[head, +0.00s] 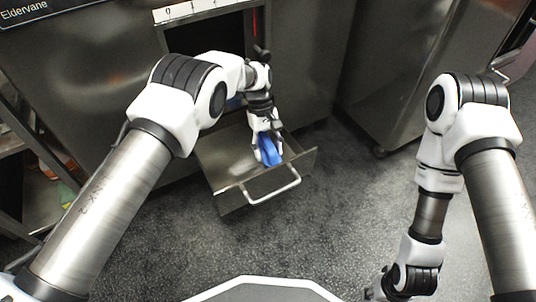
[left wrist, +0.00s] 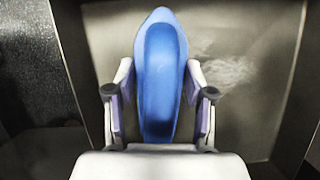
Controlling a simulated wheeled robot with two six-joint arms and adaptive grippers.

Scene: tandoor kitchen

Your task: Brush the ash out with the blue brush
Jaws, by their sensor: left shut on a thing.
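My left gripper (head: 267,145) is shut on the blue brush (head: 270,152) over the open metal drawer (head: 235,174). In the left wrist view the blue brush (left wrist: 160,80) stands between the two fingers (left wrist: 160,110), its rounded end pointing away. Pale ash (left wrist: 225,70) lies as a whitish smear on the drawer floor, to the right of the brush in that view. The brush's underside is hidden, so I cannot tell whether it touches the drawer floor. Of my right arm, the hand (head: 385,290) shows at the bottom edge; its fingers are mostly cut off.
The drawer has a bar handle (head: 272,190) at its front and stands out from a steel oven front (head: 85,75) with a dark opening. A steel cabinet (head: 415,60) stands at the right. A shelf rack (head: 40,185) is at the left. The grey floor (head: 330,215) before the drawer is clear.

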